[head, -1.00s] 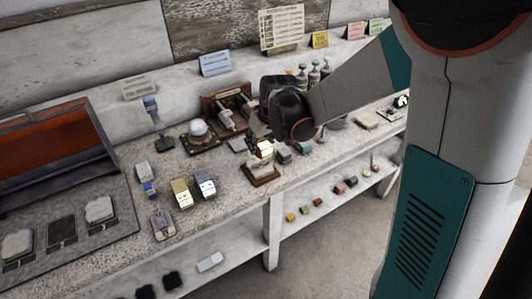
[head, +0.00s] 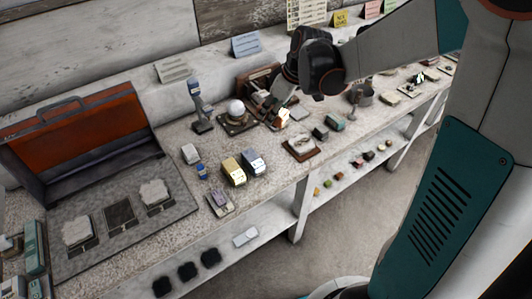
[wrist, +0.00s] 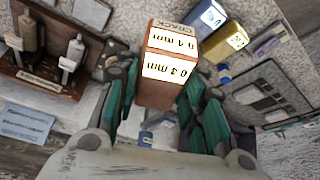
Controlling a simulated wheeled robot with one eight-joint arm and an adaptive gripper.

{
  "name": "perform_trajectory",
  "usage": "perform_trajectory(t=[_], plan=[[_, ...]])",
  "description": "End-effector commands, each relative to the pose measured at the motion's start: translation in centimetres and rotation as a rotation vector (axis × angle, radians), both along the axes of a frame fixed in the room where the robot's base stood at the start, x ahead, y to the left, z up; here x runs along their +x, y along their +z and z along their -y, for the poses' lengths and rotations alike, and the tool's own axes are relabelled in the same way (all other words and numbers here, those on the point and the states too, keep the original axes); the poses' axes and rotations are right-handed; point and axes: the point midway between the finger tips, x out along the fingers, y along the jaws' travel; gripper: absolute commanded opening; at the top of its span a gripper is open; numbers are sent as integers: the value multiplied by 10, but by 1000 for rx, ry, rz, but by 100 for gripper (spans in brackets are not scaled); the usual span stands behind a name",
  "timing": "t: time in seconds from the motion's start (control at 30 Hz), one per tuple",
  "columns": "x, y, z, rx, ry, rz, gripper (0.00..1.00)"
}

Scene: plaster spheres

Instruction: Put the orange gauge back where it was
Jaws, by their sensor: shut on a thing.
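The orange gauge (wrist: 168,70) is a brown-orange block with white labels reading "CRACK", "0.4 mm" and "0.3 mm". My gripper (wrist: 162,82) is shut on it, with the green-sided fingers on either side in the wrist view. In the head view the gauge (head: 283,114) shows as a small bright-faced block under my gripper (head: 286,105), in front of the wooden rack (head: 256,82). The rack also shows in the wrist view (wrist: 28,75), with light-coloured tools standing in it. I cannot tell how far the gauge is above the bench.
A small wooden base (head: 302,155) with a pale piece lies near the bench's front edge. Gold (head: 233,171) and blue-grey (head: 254,161) blocks stand in front. An open orange-lined case (head: 85,135) is at left.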

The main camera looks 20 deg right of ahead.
Motion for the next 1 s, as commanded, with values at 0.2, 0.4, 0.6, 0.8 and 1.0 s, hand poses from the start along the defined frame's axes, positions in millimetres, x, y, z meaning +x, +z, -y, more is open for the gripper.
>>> perform_trajectory(t=[0.2, 0.4, 0.6, 0.8, 1.0], plan=[[0, -60, 0, 0, -1, 0, 17], [1, -104, 0, 0, -1, 0, 17], [0, -125, 0, 0, -1, 0, 17], [0, -139, 0, -1, -1, 0, 17], [0, -167, 0, 0, -1, 0, 17]])
